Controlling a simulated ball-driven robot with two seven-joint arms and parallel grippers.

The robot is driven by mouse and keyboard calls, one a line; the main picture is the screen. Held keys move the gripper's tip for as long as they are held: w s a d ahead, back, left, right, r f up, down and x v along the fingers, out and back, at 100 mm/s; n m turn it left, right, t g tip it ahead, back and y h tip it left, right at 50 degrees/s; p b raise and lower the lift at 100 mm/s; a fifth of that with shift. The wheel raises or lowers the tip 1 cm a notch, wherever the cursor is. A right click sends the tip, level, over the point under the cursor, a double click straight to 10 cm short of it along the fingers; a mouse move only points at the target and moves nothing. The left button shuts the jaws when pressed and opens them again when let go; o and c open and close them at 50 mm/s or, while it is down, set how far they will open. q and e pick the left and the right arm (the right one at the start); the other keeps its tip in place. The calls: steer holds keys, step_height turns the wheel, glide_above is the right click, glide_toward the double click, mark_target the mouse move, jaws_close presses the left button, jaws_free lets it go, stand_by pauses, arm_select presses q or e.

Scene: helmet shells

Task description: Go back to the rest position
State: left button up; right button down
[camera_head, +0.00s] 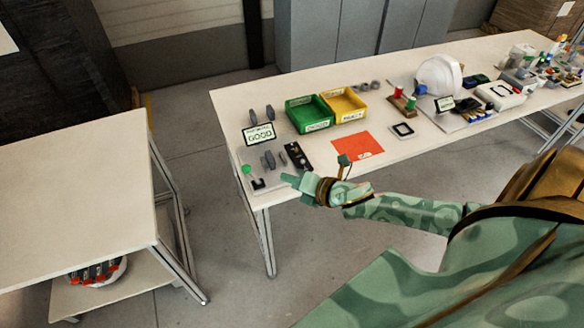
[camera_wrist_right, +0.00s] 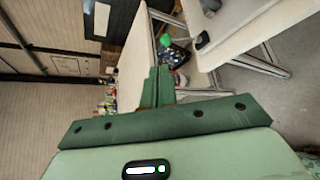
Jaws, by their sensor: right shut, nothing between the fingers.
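My right arm comes in from the right in the head view. Its green gripper (camera_head: 290,180) is near the front edge of the long table (camera_head: 215,103), at the left end. In the right wrist view the two green fingers (camera_wrist_right: 158,86) lie together, shut and empty. I cannot tell the gripper's height above the table. My left gripper is in neither view.
A GOOD sign (camera_head: 259,134), green bin (camera_head: 309,112), yellow bin (camera_head: 343,103), orange sheet (camera_head: 357,146) and white helmet shell (camera_head: 437,76) are on the long table. A second table (camera_head: 75,195) stands left, with floor (camera_head: 205,190) between them.

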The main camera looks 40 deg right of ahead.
steer(key=shift+s, duration=0.1)
stand_by(0.3)
steer(key=s+d+f+m+g+h+b, duration=0.1)
steer(key=s+d+f+m+g+h, duration=0.15)
steer(key=d+f+m, duration=0.45)
steer(key=s+d+f+m+g+h, duration=0.1)
steer(key=s+d+f+m, duration=0.3)
steer(key=f, duration=0.6)
steer(key=s+f+m+g+h+b, duration=0.1)
steer(key=s+f+m+g+h, duration=0.15)
steer(key=s+f+m, duration=0.65)
steer(key=s+a+f+m+g+y+b, duration=0.1)
steer(key=s+a+f+m+g+b, duration=0.3)
steer(key=s+f, duration=1.15)
steer(key=s+a+f+g+y+p, duration=0.1)
steer(key=s+a+f+g, duration=0.1)
steer(key=s+a, duration=0.8)
steer(key=shift+s+a+g, duration=0.3)
steer(key=shift+a, duration=0.45)
